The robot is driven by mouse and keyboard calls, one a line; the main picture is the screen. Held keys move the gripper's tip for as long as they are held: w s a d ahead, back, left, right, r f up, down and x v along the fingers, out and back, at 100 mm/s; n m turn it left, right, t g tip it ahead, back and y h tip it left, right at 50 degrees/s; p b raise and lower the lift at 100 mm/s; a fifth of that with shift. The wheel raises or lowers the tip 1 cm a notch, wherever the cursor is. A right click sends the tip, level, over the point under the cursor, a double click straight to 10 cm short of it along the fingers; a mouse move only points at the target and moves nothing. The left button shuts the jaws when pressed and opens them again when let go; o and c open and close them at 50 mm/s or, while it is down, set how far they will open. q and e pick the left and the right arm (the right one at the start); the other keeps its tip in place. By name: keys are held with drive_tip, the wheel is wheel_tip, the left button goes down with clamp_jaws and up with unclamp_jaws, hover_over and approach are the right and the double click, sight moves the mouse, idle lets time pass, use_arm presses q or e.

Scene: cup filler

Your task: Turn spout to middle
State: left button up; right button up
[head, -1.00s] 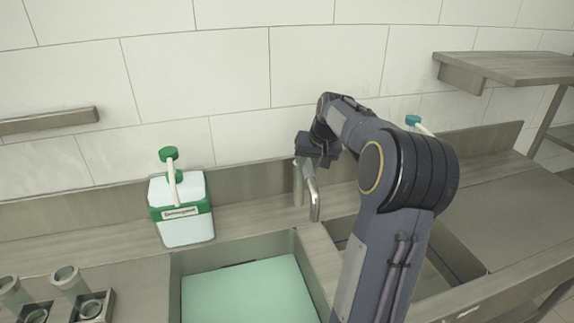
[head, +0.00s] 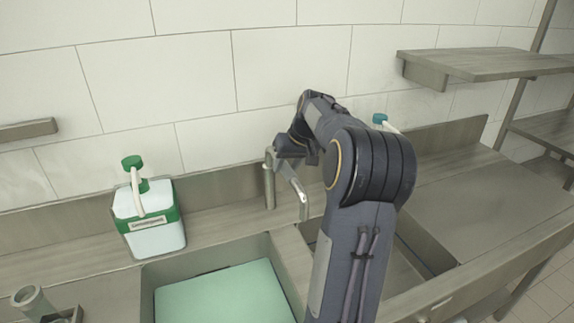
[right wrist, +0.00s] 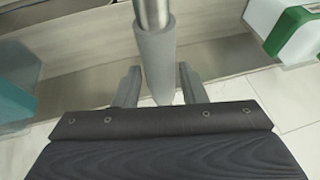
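The metal faucet has an upright post (head: 269,186) behind the sinks. Its spout (head: 296,188) reaches forward and right, with the tip near the divider between the two basins. My right gripper (head: 285,150) is at the top of the faucet, largely hidden behind my own arm in the head view. In the right wrist view its two fingers (right wrist: 160,88) are spread, with a grey metal pipe (right wrist: 154,50) of the faucet between them and gaps on both sides. My left gripper is not in view.
A white and green soap bottle (head: 152,222) stands left of the faucet. The left basin holds a green surface (head: 225,296). A blue-capped pump (head: 380,119) is behind my arm. A shelf (head: 480,62) juts out at the upper right.

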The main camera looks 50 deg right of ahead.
drive_tip(key=shift+o, duration=1)
drive_tip(key=v, duration=0.7)
drive_tip(key=shift+s+r+b, duration=0.15)
drive_tip(key=shift+r+b, duration=0.25)
